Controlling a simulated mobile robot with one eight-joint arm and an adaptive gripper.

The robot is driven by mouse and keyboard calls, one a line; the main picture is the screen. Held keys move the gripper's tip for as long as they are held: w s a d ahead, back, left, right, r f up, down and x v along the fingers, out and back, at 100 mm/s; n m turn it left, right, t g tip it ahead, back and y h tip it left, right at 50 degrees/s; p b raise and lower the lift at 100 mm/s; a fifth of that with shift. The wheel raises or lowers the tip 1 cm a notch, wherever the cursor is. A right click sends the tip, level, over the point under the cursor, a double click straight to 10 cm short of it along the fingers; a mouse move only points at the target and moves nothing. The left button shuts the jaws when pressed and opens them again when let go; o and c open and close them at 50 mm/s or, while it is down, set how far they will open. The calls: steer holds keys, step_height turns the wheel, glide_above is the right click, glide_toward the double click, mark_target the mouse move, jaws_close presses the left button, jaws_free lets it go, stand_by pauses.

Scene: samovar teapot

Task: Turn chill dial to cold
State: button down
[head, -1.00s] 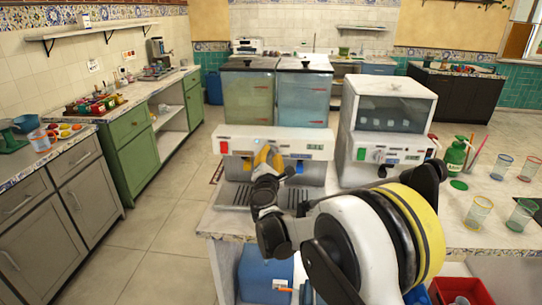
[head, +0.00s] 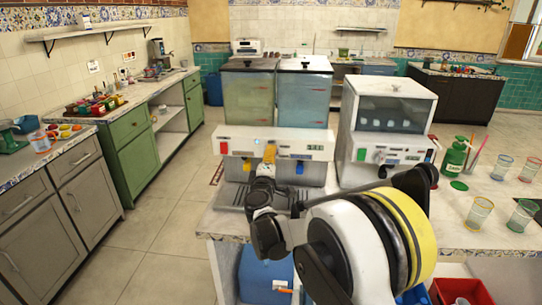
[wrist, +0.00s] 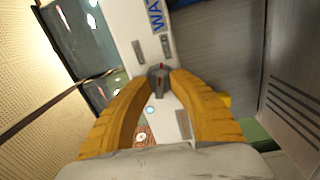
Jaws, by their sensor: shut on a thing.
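The drink dispenser has a white front panel (head: 235,142) below two tanks. A grey dial (wrist: 158,80) with a red mark shows on this panel in the wrist view, between my two orange fingertips. My gripper (head: 269,150) is shut on the dial, with a fingertip on each side of it. In the head view, my gripper hides the dial. The arm reaches the panel from the front.
The left tank (head: 248,98) is yellowish green and the right tank (head: 304,100) blue. A blue tap (head: 299,167) is just right of my gripper. A white machine (head: 390,112) stands to the right. Cups (head: 479,212) stand on the counter.

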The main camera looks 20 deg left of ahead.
steer(key=shift+m, duration=1.3)
steer(key=c, duration=1.1)
jaws_free()
steer(key=shift+d, duration=0.1)
steer(key=r+v, duration=0.1)
steer(key=v, duration=1.1)
steer(key=shift+f, duration=0.4)
